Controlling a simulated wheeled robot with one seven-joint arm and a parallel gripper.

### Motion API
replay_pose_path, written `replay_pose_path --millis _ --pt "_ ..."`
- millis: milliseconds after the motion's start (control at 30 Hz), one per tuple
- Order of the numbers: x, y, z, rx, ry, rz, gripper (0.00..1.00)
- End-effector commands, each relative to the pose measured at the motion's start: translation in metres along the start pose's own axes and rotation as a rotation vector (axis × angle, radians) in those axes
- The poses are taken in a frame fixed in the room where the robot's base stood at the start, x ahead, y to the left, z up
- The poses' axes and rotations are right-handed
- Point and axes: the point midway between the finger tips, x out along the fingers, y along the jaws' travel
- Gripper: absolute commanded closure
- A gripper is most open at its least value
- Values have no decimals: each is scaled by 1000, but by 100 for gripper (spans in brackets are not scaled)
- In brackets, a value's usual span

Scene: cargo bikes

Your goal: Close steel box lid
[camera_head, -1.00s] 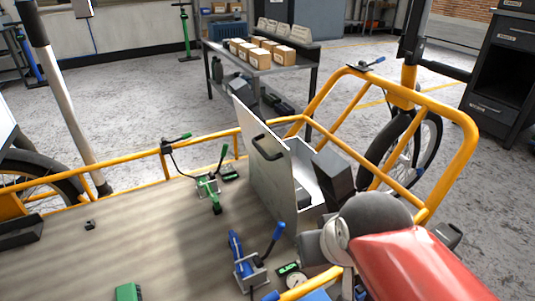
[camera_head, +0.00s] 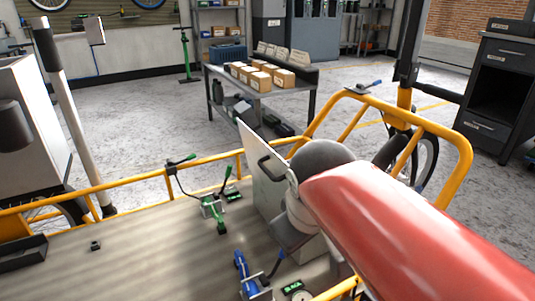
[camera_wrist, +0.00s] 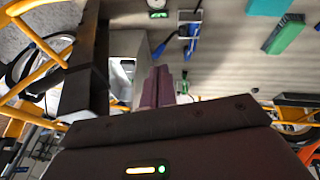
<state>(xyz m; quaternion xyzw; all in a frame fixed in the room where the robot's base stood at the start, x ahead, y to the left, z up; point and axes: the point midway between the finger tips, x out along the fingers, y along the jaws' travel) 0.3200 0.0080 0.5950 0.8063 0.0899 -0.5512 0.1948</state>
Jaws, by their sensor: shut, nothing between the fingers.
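The steel box's lid (camera_head: 262,181) stands open and nearly upright on the cargo bike's deck in the head view, with a black handle (camera_head: 268,166) on its face. The box body is mostly hidden behind my red and grey arm in that view. A pale metal part of the steel box (camera_wrist: 127,67) shows left of centre in the wrist view. My gripper (camera_wrist: 165,72) is shut and empty, its fingers beside that metal part in the picture. My arm hides the gripper in the head view, so contact with the lid cannot be told.
The yellow rail (camera_head: 140,179) runs round the deck (camera_head: 150,250). Green clamps (camera_head: 212,207) and a blue clamp (camera_head: 245,275) lie left of and in front of the lid. A table with cartons (camera_head: 261,82) stands behind. Some deck at left is clear.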

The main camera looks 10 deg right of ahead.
Motion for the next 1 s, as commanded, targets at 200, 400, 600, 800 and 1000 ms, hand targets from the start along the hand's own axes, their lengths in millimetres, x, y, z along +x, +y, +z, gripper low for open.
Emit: replay_pose_path --millis 200,400,600,800,1000 --pt "-45 21 -108 -639 -191 9 100" --pt "-60 23 -192 -1139 -347 -39 100" --pt "-62 18 -234 -1412 -436 -97 100" --pt "-54 19 -239 -1473 -457 -115 100" --pt "-22 25 -226 -1470 -457 -116 100"
